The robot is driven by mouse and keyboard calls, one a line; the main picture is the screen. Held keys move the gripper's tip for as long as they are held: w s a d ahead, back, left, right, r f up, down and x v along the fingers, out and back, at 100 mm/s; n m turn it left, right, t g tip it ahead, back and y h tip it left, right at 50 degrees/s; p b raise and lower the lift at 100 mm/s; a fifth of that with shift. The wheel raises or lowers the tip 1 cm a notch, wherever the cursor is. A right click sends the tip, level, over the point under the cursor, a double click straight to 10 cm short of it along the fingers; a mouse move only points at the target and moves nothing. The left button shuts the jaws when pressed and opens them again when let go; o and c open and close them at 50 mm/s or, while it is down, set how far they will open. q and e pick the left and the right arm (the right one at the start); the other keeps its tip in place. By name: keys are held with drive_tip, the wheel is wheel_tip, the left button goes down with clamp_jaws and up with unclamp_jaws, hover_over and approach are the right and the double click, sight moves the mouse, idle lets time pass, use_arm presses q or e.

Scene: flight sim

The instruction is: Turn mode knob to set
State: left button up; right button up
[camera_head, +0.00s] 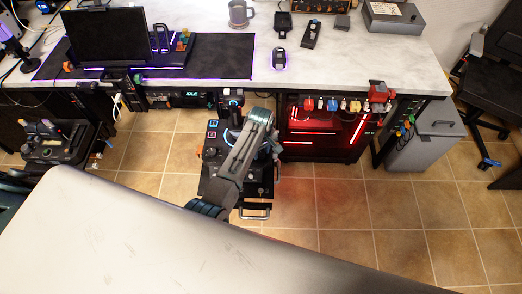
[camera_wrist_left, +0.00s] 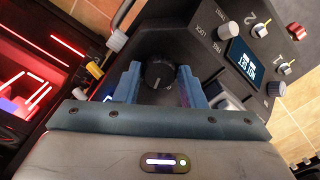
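A round black knob (camera_wrist_left: 158,75) with a white pointer mark sits on a dark control panel (camera_wrist_left: 205,35) in the left wrist view. My left gripper (camera_wrist_left: 158,84) is open, with one blue finger on each side of the knob. A gap shows between the knob and each finger, so I cannot see contact. The knob's label is not readable. In the head view the panel (camera_head: 211,165) stands below the desk's front edge. My left arm crosses over it and hides the knob and the fingertips. My right gripper is not in view.
Several switches and a small lit display (camera_wrist_left: 242,60) lie right of the knob. In the head view a desk (camera_head: 350,70) spans the top, with a red-lit case (camera_head: 325,135) right of the panel and a grey bin (camera_head: 425,140) beyond. Tiled floor (camera_head: 350,205) is clear in front.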

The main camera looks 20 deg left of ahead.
use_arm(q)
drive_tip(key=c, duration=0.5)
drive_tip(key=shift+r+m+p, duration=0.15)
drive_tip(key=shift+m+p, duration=0.35)
drive_tip(key=shift+p, duration=0.2)
drive_tip(key=shift+c, duration=0.2)
drive_tip(key=shift+m+p, duration=0.7)
drive_tip(key=shift+p, duration=0.05)
drive_tip(key=m+p, duration=0.2)
drive_tip(key=shift+r+m, duration=0.1)
drive_tip(key=shift+m, duration=0.3)
drive_tip(key=m+p, duration=0.2)
drive_tip(key=shift+m, duration=0.3)
drive_tip(key=m+p, duration=0.1)
drive_tip(key=m, duration=0.2)
drive_tip(key=shift+m, duration=0.3)
drive_tip(key=m+p, duration=0.1)
drive_tip(key=m, duration=0.3)
drive_tip(key=shift+f+p, duration=0.2)
drive_tip(key=shift+p, duration=0.2)
drive_tip(key=shift+m, duration=0.4)
